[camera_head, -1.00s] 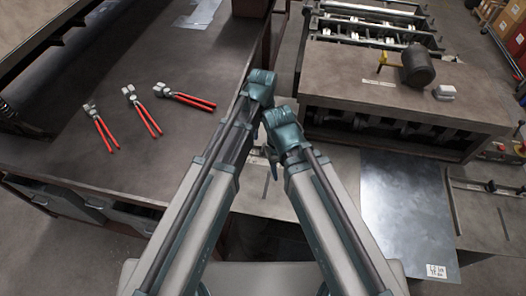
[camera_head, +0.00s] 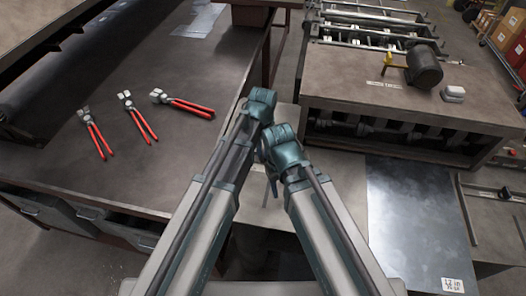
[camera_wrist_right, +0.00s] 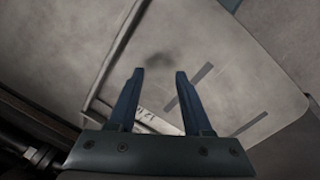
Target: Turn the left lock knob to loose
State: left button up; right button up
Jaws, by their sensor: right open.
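I cannot make out the left lock knob in either view. My left gripper (camera_head: 262,104) is at the end of the arm from the left, above the gap between the workbench and the machine. Its fingers are not clear, so I cannot tell whether it is open. In the right wrist view, my right gripper (camera_wrist_right: 158,72) is open, with two dark fingers apart and nothing between them. Behind its fingers is a grey panel (camera_wrist_right: 215,50) with dark slots and a light metal rail.
The dark workbench (camera_head: 130,190) on the left carries several red-handled pliers (camera_head: 136,116). The machine (camera_head: 340,85) on the right bears a black cylinder (camera_head: 424,70) beside a yellow piece (camera_head: 388,60). A shiny metal sheet (camera_head: 415,220) lies before it.

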pick_arm(q)
grip_shut()
jog(key=shift+n, duration=1.5)
jog(key=o, duration=0.6)
grip_release()
